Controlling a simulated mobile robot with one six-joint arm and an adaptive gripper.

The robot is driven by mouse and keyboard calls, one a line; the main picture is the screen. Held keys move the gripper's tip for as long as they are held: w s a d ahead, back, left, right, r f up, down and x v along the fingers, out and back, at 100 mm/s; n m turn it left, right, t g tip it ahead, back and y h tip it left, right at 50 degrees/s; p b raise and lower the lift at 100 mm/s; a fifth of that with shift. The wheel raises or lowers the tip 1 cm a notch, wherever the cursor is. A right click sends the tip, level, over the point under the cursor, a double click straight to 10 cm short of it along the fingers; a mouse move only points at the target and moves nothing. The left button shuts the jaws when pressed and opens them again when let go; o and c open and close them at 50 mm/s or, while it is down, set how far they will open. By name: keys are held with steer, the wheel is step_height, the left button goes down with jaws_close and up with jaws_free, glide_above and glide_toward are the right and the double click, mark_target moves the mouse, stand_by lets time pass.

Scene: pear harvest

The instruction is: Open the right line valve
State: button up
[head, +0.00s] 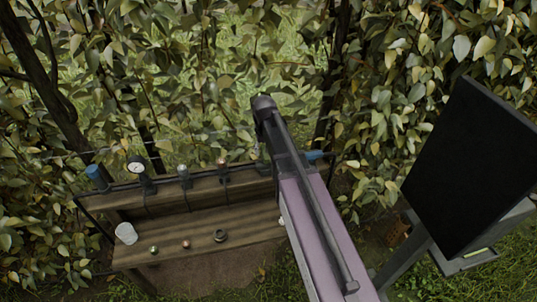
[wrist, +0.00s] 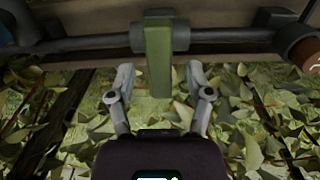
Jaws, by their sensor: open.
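A green valve lever (wrist: 159,62) sits on a dark pipe (wrist: 90,42) in the wrist view. My gripper (wrist: 160,74) is open, with one finger on each side of the lever's free end. A gap shows on both sides, so the fingers look apart from it. In the head view my arm covers the right part of the line (head: 200,181), and neither the gripper nor the green lever can be made out there.
A wooden bench (head: 190,246) below the line holds a white cup (head: 126,233), a dark ring (head: 220,236) and small round fittings. A gauge (head: 136,168) stands on the line at left. A dark panel (head: 475,150) stands at right. Leafy branches surround everything.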

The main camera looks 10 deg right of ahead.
steer(key=shift+f, duration=0.3)
